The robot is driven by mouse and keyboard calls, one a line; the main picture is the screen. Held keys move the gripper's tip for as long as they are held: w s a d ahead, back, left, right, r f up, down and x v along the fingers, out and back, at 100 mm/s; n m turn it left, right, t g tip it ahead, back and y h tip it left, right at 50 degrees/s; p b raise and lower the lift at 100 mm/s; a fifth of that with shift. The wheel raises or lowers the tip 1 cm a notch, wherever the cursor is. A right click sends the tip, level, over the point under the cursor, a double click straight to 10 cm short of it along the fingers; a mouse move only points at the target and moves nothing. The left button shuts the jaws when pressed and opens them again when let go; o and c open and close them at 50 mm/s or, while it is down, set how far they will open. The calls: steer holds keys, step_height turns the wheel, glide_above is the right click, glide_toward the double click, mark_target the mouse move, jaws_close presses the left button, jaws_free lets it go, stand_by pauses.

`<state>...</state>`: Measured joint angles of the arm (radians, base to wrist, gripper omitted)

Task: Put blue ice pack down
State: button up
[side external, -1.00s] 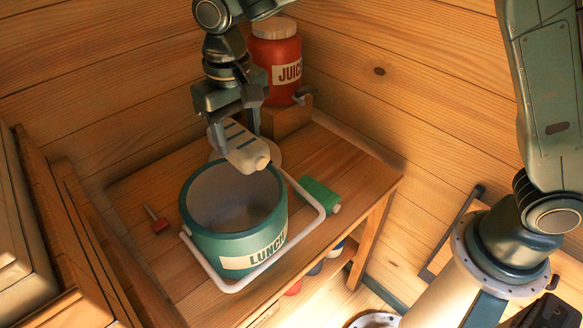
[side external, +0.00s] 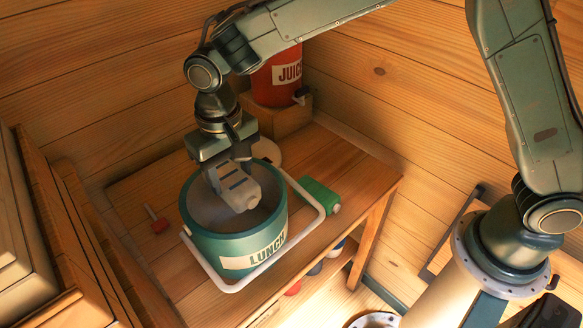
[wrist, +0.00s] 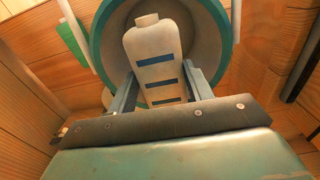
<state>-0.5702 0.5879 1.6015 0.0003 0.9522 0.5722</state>
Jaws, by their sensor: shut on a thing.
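My gripper (side external: 228,178) is shut on a pale, bottle-shaped ice pack (side external: 239,191) with blue stripes. The ice pack is tilted, its cap end pointing down. It is at the mouth of the teal LUNCH bucket (side external: 232,248), over the opening; how deep it sits is hard to tell. In the wrist view, the ice pack (wrist: 152,48) lies between both fingers (wrist: 162,82), with blue stripes across its face. The bucket rim (wrist: 224,50) curves around behind it. The bucket's grey interior looks empty where visible.
A green ice pack (side external: 320,196) lies on the wooden bench (side external: 345,165) right of the bucket. The white handle (side external: 310,235) rests outside the bucket's front. A red JUICE jug (side external: 277,82) stands on a block behind. A pale round lid (side external: 267,150) lies behind the bucket.

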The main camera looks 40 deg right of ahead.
steer(key=shift+f, duration=6.4)
steer(key=shift+f, duration=0.6)
steer(key=o, duration=1.1)
steer(key=shift+o, duration=0.2)
steer(key=shift+r, duration=0.1)
step_height(320, 180, up, 13)
